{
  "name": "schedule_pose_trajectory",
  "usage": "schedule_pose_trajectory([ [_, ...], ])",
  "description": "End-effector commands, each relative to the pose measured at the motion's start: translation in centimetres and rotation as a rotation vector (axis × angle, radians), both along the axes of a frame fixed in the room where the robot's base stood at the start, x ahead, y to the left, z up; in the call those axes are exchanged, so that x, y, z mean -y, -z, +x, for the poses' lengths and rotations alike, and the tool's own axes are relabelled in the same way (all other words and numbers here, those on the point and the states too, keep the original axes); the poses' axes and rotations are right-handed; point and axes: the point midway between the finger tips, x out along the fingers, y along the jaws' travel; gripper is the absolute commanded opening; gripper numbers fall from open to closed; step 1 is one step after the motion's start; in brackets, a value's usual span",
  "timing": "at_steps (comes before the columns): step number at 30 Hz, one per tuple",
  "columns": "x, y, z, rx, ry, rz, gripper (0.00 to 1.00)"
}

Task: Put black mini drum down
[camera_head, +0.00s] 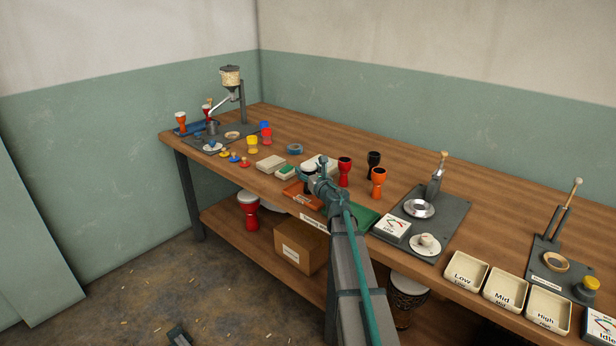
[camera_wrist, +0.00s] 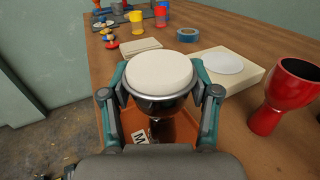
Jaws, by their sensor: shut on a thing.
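My gripper (camera_wrist: 160,98) is shut on the black mini drum (camera_wrist: 163,108). It is goblet-shaped, with a white head on top, and stands upright between the two fingers. In the head view, my gripper (camera_head: 314,180) is at the table's front edge and mostly hides the drum. An orange tray (camera_wrist: 118,118) lies under the drum in the wrist view, with a label starting with "M" showing. It also shows in the head view (camera_head: 300,198). I cannot tell whether the drum's foot touches the tray.
A red goblet (camera_wrist: 285,100) stands close at the right. A white block with a round disc (camera_wrist: 222,68) and a blue tape ring (camera_wrist: 188,35) lie behind. A black goblet (camera_head: 374,160) and an orange one (camera_head: 378,180) stand right of my gripper. A green mat (camera_head: 362,218) lies beside my arm.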

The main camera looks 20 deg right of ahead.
Motion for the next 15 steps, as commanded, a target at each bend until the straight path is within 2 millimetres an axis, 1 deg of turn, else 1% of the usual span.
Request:
schedule_pose_trajectory([
  [1,-0.03,0.76,-0.01,0.000,0.000,0.002,0.19],
  [3,-0.04,1.19,-0.01,0.000,0.000,0.001,0.19],
  [11,-0.06,1.25,-0.01,0.001,0.000,0.000,0.19],
  [15,-0.06,1.65,-0.01,0.001,0.000,0.000,0.19],
])
